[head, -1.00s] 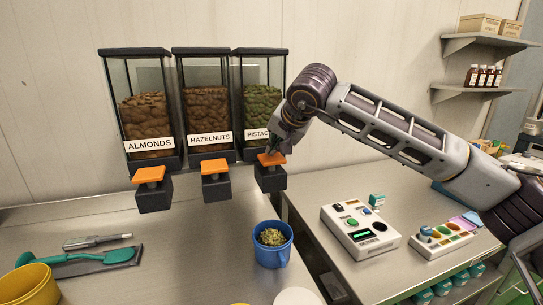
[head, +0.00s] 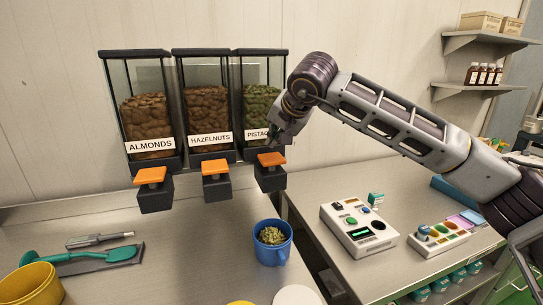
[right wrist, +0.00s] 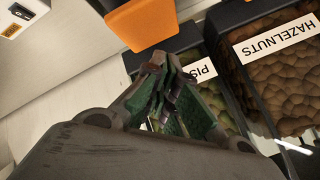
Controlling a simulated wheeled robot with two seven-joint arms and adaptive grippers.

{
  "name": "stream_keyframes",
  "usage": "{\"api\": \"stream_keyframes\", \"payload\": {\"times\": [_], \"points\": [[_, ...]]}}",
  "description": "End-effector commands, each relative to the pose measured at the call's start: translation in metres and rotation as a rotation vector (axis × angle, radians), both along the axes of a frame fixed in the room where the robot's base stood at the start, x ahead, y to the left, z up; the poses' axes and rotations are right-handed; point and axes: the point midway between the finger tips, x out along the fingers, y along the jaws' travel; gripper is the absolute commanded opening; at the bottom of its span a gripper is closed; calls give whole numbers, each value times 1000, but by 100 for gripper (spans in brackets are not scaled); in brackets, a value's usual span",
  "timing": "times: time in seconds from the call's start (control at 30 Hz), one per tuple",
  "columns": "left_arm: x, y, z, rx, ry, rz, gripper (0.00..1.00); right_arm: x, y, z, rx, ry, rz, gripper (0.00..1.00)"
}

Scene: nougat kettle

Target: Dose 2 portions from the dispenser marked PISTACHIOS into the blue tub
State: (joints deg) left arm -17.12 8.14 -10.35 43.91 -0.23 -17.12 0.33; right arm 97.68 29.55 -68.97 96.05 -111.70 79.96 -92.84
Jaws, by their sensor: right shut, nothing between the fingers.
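The pistachio dispenser (head: 262,105) is the rightmost of three, filled with green-brown nuts. Its label is partly covered by my right gripper, leaving "PISTAC" in the head view. Its orange lever (head: 271,159) sticks out at the front and also shows in the right wrist view (right wrist: 143,22). My right gripper (head: 273,142) is shut and empty, just above the lever with a small gap. In the right wrist view its closed fingers (right wrist: 155,68) point toward the lever. The blue tub (head: 272,254) stands on the table below and in front, with greenish nuts inside. My left gripper is not in view.
The almonds dispenser (head: 148,115) and hazelnuts dispenser (head: 209,110) stand to the left. A teal spoon (head: 70,257) and yellow bowl (head: 30,285) lie at left.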

Motion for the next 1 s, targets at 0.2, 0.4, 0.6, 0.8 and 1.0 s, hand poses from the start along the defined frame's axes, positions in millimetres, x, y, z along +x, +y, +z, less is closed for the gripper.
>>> {"api": "stream_keyframes", "payload": {"times": [0.2,0.4,0.6,0.8,1.0], "points": [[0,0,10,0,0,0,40,0,0,15,0,0,0,0],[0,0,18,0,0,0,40,0,0,27,1,0,1,0],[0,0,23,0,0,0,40,0,0,36,1,0,1,0],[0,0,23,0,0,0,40,0,0,36,0,1,1,0],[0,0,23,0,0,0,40,0,0,36,0,1,1,0]]}}
